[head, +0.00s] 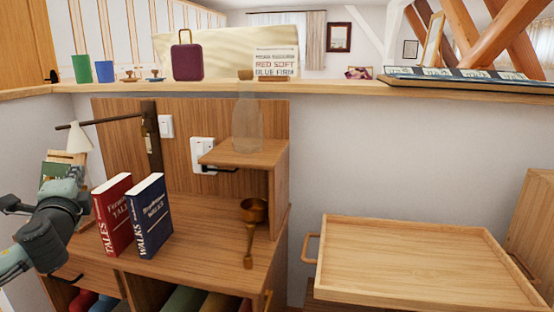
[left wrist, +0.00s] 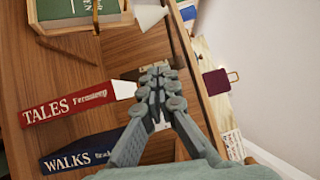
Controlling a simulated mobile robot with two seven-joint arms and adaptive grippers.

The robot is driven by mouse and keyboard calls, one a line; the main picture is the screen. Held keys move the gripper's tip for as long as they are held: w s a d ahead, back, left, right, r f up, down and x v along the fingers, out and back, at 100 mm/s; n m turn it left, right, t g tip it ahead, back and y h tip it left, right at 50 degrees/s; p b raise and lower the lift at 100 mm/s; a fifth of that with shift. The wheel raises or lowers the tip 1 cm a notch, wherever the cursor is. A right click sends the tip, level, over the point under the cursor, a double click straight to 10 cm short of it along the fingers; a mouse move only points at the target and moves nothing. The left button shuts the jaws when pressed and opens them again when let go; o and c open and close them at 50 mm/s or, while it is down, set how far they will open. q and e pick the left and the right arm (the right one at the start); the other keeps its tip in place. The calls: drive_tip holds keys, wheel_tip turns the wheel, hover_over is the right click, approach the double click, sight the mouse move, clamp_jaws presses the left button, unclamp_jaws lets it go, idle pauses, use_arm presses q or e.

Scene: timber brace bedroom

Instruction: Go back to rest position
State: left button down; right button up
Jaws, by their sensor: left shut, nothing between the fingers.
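My left gripper (head: 72,175) is at the left of the head view, beside a red book and above the wooden desk. In the left wrist view its fingers (left wrist: 160,82) are together with nothing between them. The red book (head: 113,214) and a blue book (head: 149,215) stand upright on the desk, apart from each other. The red book (left wrist: 65,108) and blue book (left wrist: 80,159) also show in the left wrist view, left of the fingers. My right gripper is not in view.
A white-shaded lamp (head: 78,138) and a wooden box (head: 62,160) are behind my gripper. A wooden tray (head: 420,265) is at right. A ledge (head: 330,88) holds several items.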

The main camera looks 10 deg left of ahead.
use_arm(q)
drive_tip(key=s+d+f+n+g+h+p, duration=0.1)
drive_tip(key=s+d+f+n+g, duration=0.1)
drive_tip(key=f, duration=0.7)
drive_tip(key=s+d+f+n+g+h, duration=0.1)
drive_tip(key=s+f+n+g, duration=0.1)
drive_tip(key=f, duration=0.6)
drive_tip(key=s+d+f+n+g+h+p, duration=0.1)
drive_tip(key=s+d+f+g, duration=0.15)
drive_tip(key=f, duration=0.65)
drive_tip(key=s+d+f+n+g+h+p, duration=0.1)
drive_tip(key=s+d+f+n+g+h, duration=0.4)
drive_tip(key=s+d+f, duration=1.2)
wheel_tip(320, 180, down, 3)
drive_tip(key=s+n+g, duration=0.1)
drive_tip(key=s, duration=0.1)
drive_tip(key=shift+s+d+f+h, duration=0.2)
drive_tip(key=shift+s+h, duration=0.1)
drive_tip(key=shift+s, duration=0.1)
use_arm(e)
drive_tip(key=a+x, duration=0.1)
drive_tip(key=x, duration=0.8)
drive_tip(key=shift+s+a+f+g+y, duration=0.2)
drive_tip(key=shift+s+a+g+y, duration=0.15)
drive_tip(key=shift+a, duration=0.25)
use_arm(q)
drive_tip(key=shift+g, duration=0.25)
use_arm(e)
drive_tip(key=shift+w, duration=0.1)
